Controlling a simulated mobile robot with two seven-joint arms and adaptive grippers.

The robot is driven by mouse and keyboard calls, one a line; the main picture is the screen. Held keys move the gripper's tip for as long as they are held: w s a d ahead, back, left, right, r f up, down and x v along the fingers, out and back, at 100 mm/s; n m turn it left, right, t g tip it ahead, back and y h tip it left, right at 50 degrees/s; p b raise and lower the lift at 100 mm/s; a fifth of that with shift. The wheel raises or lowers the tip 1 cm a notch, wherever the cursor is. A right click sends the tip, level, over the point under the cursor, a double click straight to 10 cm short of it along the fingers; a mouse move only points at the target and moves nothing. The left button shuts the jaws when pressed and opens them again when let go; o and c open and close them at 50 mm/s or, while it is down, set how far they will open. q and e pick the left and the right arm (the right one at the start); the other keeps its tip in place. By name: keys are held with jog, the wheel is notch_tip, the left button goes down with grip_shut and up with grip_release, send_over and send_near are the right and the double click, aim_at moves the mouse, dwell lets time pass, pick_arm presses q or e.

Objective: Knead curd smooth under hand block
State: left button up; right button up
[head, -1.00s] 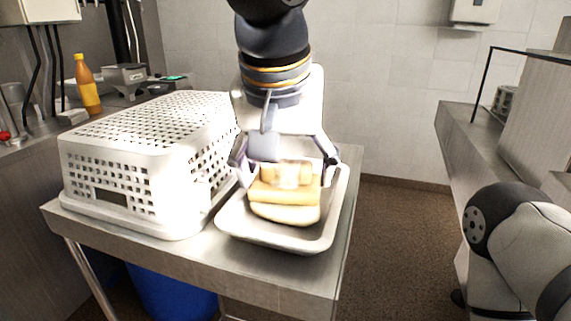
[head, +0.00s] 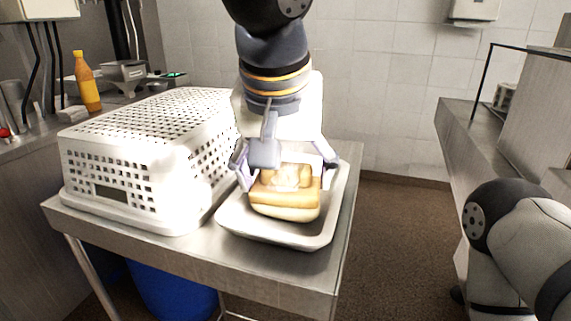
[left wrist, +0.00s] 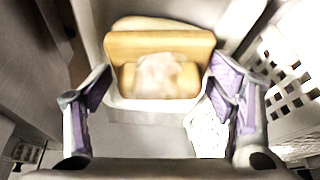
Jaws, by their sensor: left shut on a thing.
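The wooden hand block (head: 285,194), with a lighter raised grip on top, lies over the pale curd (head: 285,213). The block also shows in the left wrist view (left wrist: 160,43). The curd sits in a shallow white tray (head: 265,234), and only its rounded edge shows from under the block. My left gripper (head: 287,173) is shut on the block, with its fingers at the two sides; the exact contact is hard to see. The block appears to touch the curd. My right gripper is not in view.
A white perforated basket (head: 150,150) stands upside down close left of the tray on the steel table (head: 270,272). A blue bin (head: 172,295) is below. An orange bottle (head: 87,85) stands on the left counter. Open floor lies to the right.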

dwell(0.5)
pick_arm(q)
jog(key=shift+r, duration=3.45)
